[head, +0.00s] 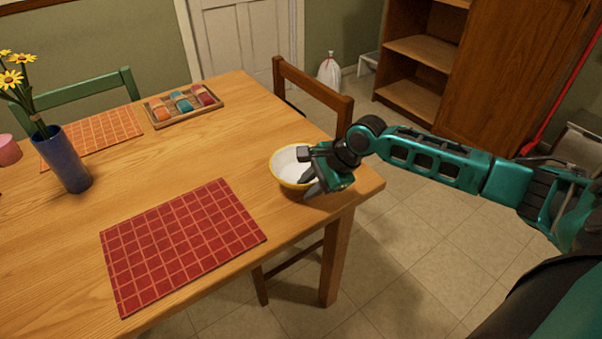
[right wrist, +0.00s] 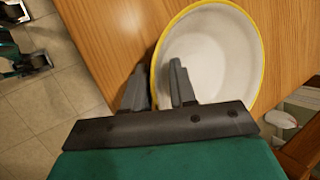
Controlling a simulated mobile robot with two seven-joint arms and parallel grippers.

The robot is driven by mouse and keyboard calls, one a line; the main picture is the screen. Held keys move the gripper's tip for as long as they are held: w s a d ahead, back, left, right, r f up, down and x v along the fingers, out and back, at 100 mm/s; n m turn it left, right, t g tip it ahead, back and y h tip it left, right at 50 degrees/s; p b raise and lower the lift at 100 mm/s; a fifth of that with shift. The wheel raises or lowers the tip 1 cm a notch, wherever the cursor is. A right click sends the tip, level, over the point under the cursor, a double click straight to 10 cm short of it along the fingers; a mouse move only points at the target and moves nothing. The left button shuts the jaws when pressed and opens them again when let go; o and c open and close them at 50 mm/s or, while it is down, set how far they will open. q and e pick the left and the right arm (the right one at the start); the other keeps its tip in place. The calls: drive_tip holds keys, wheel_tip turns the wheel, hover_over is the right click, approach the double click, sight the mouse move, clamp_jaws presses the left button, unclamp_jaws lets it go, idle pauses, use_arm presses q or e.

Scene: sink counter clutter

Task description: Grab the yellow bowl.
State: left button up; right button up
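The yellow bowl (head: 290,168), white inside with a yellow rim, stands upright on the wooden table near its right corner. My right gripper (head: 308,185) is at the bowl's right front side and hides part of it. I see no clear grip on the rim. My left gripper does not show in the head view.
A red checked placemat (head: 180,240) lies left of the bowl. A wooden tray (head: 183,107) with coloured items and a blue vase (head: 63,160) of yellow flowers stand farther back. A chair (head: 313,92) stands behind the bowl. The table edge is close to the right.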

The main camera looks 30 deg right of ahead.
clamp_jaws()
drive_tip(key=shift+s, duration=0.1)
idle(0.3)
